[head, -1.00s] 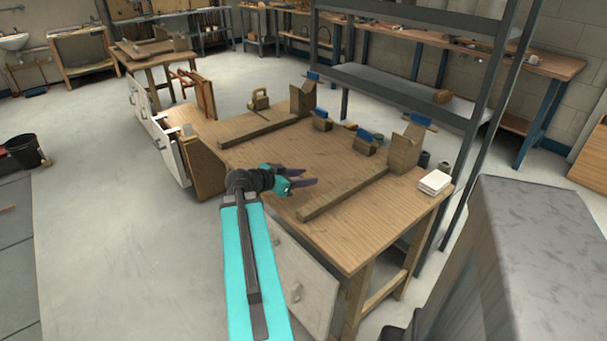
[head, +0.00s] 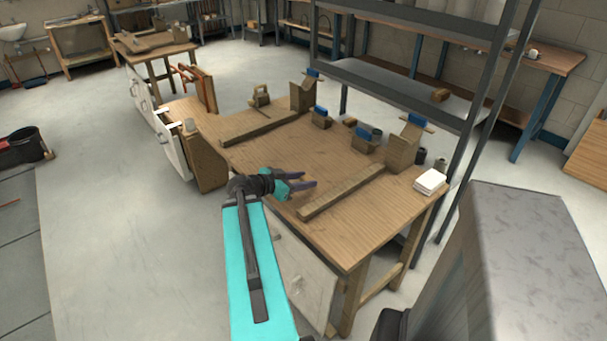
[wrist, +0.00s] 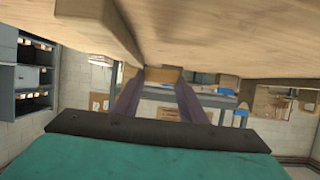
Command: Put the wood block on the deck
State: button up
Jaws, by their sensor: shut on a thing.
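My gripper (head: 302,179) is over the near left part of a wooden workbench top (head: 262,155), with its dark fingers pointing right. In the wrist view my gripper (wrist: 160,88) has a brown wood block (wrist: 163,74) between the fingertips. It is shut on this block. In the head view the block cannot be told apart from the bench behind it. The bench top fills the upper part of the wrist view. Nothing in view is plainly marked as the deck.
Two long beams (head: 340,192), (head: 258,126) lie on the bench. Blue-topped wooden pieces (head: 366,140) and a white stack (head: 430,181) stand toward its far and right sides. Bench space between the beams is clear.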

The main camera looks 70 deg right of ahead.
jog(key=shift+s+a+r+p, duration=0.1)
jog(key=shift+a+r+p, duration=0.2)
jog(key=shift+p, duration=2.6)
jog(key=p, duration=0.5)
jog(key=shift+s+a, duration=0.15)
jog(key=shift+a, duration=0.25)
jog(key=p, duration=0.2)
jog(key=shift+s+a+f+p, duration=0.1)
jog(key=shift+s+a+p, duration=0.05)
jog(key=shift+a+p, duration=0.25)
jog(key=shift+s+a+f+p, duration=0.1)
jog(key=shift+a+f+p, duration=0.1)
jog(key=shift+p, duration=0.4)
